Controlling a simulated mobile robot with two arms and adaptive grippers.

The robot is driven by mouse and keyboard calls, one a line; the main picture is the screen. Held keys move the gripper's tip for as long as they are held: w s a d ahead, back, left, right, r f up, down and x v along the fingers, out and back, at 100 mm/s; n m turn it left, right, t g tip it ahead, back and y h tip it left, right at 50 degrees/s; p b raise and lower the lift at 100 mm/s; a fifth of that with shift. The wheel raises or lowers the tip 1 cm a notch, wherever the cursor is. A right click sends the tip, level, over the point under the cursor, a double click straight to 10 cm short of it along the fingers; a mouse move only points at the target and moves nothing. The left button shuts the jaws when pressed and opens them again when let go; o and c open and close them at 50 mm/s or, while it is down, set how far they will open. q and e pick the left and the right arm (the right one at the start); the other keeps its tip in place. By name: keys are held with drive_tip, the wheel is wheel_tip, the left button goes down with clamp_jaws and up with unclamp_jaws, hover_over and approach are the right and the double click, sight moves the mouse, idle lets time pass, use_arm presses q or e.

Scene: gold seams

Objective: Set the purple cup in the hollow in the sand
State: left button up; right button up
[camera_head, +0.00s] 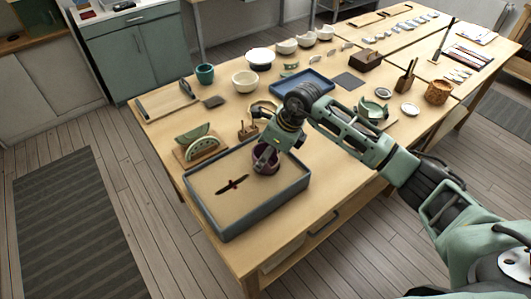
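The purple cup (266,168) appears upright at the far right part of the sand tray (262,206), a grey-rimmed box of tan sand. My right gripper (264,155) comes down from above at the cup's rim, and a finger seems to overlap its mouth. The fingers and wrist hide part of the cup, so I cannot tell whether they are closed on it or whether it touches the sand. A dark, narrow shape with a reddish middle (232,186) lies in the sand to the cup's left; I cannot tell if it is the hollow. My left gripper is not in view.
A small wooden holder (248,132) and a cream bowl (245,81) are farther back. A blue tray (302,83) lies beyond my wrist.

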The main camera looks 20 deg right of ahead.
drive_tip(key=shift+f, duration=0.2)
idle(0.3)
drive_tip(key=o, duration=1.2)
drive_tip(key=shift+c, duration=0.2)
drive_tip(key=o, duration=0.4)
drive_tip(key=shift+r, duration=0.1)
wheel_tip(320, 180, up, 6)
drive_tip(key=p, duration=0.3)
idle(0.3)
